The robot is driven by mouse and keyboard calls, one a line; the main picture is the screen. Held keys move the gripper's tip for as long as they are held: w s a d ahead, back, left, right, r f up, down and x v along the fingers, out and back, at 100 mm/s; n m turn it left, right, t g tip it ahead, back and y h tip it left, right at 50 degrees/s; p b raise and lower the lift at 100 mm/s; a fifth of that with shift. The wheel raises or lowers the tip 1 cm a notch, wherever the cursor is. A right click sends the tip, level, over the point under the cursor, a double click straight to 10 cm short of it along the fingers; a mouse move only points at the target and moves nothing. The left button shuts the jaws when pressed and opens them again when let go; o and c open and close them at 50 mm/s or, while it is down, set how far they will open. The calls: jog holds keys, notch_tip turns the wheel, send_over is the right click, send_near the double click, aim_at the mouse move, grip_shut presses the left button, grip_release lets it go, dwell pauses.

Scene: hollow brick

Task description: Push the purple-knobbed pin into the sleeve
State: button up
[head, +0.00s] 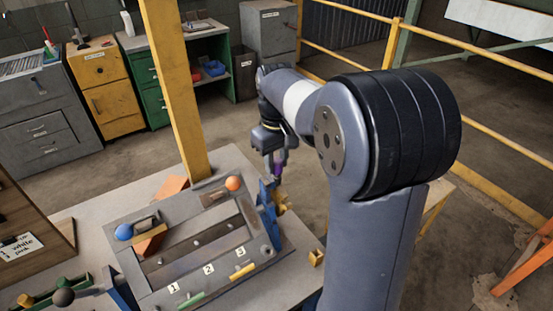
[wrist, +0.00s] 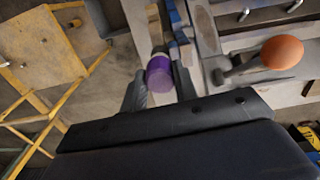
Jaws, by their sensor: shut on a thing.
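My gripper (head: 277,168) is at the right edge of the grey fixture, fingers pointing down. It is shut on the purple knob (head: 278,171) of the pin. In the wrist view the purple knob (wrist: 159,74) sits between the two fingers (wrist: 160,88). A pale band shows just beyond the knob; the rest of the pin is hard to make out. A blue bracket (head: 265,195) and a yellow part (head: 282,203) stand just below the gripper on the fixture's side. I cannot tell which part is the sleeve, or whether the pin's tip is in it.
The grey fixture (head: 150,275) has slots marked 1, 2 and 3. An orange ball knob (head: 233,184) stands close to the gripper, and a blue ball knob (head: 123,232) is at the left. A yellow post (head: 175,90) rises behind.

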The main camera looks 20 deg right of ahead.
jog(key=shift+f, duration=0.5)
jog(key=o, duration=1.1)
jog(key=shift+o, duration=0.2)
jog(key=shift+r, duration=0.1)
notch_tip(320, 180, up, 11)
jog(key=shift+f+b, duration=0.15)
jog(key=shift+b, duration=0.5)
jog(key=shift+f, duration=0.1)
notch_tip(320, 180, down, 11)
jog(key=shift+r+p, duration=0.2)
jog(key=shift+p, duration=0.25)
jog(key=shift+r, duration=0.25)
